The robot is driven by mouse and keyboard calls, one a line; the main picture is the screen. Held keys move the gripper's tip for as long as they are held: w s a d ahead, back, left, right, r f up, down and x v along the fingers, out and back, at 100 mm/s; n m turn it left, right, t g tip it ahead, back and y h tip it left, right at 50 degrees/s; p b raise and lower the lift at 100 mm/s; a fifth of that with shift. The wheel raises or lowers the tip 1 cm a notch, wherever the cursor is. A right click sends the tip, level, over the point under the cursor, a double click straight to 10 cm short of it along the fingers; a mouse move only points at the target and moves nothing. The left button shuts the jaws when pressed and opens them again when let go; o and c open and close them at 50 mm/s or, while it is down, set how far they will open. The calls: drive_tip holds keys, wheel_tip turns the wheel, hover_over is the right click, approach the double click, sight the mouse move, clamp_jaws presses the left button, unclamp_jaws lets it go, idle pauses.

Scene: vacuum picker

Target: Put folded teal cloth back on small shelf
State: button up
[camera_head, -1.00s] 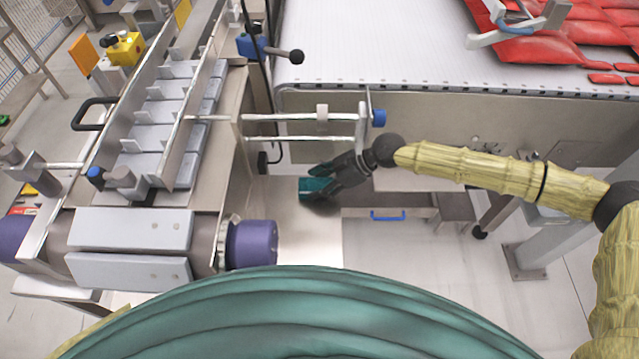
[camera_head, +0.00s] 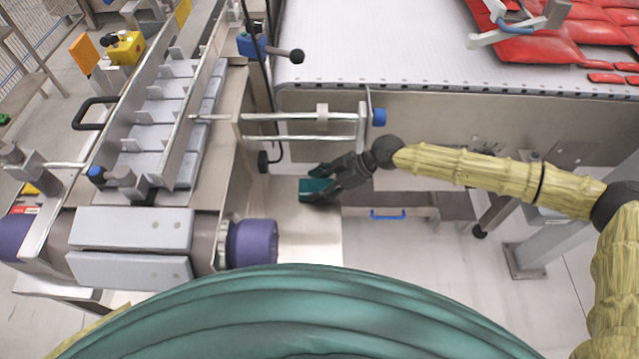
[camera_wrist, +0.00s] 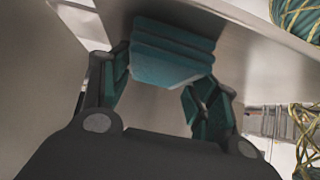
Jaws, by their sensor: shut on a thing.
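The folded teal cloth (camera_head: 311,188) is at the tips of my gripper (camera_head: 322,184), left of my wrist. In the wrist view the cloth (camera_wrist: 172,52) shows as a stack of folded layers between the two fingers of my gripper (camera_wrist: 160,85), which is shut on it. The small steel shelf (camera_head: 309,238) shows as a bare plate below and around the cloth in the head view. I cannot tell whether the cloth touches the plate. The fingers hide part of the cloth.
A machine with a purple-ended roller (camera_head: 252,243) stands left of the shelf. Steel rails (camera_head: 300,117) and a white conveyor (camera_head: 400,45) lie beyond my gripper. A drawer with a blue handle (camera_head: 388,215) is to the right. Red packs (camera_head: 560,35) lie on the conveyor.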

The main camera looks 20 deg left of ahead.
drive_tip(key=o, duration=1.4)
drive_tip(key=shift+d+r, duration=0.1)
drive_tip(key=v, duration=1.1)
drive_tip(key=shift+d+r, duration=0.25)
